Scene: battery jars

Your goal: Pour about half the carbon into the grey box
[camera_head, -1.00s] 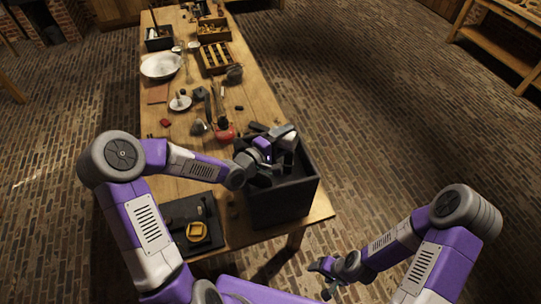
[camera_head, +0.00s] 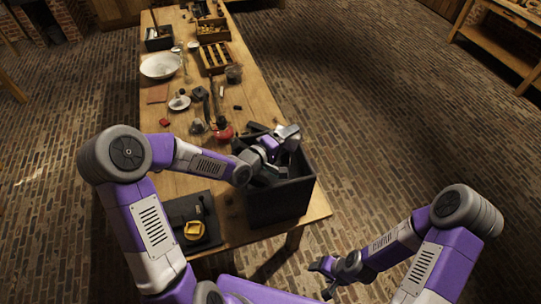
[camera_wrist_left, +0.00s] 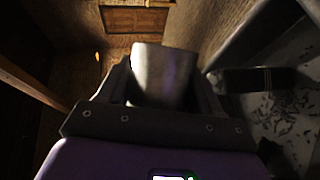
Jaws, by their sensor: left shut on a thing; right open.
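The dark grey box (camera_head: 282,203) stands open-topped at the near right corner of the table. My left gripper (camera_head: 279,147) is over the box's opening, shut on a pale grey metal-looking cup (camera_head: 290,132). In the left wrist view the cup (camera_wrist_left: 165,75) sits between the fingers; its contents are hidden. Black bits that look like carbon (camera_wrist_left: 290,118) lie scattered on a paler surface at the right of that view, seemingly inside the box. My right gripper (camera_head: 325,279) is open and empty, low over the floor to the right of the table.
A black tray (camera_head: 185,211) with a yellow item (camera_head: 194,230) lies left of the box. A red round-bodied item (camera_head: 222,132) and several small tools stand behind it. A white bowl (camera_head: 160,66) and wooden racks are farther back.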

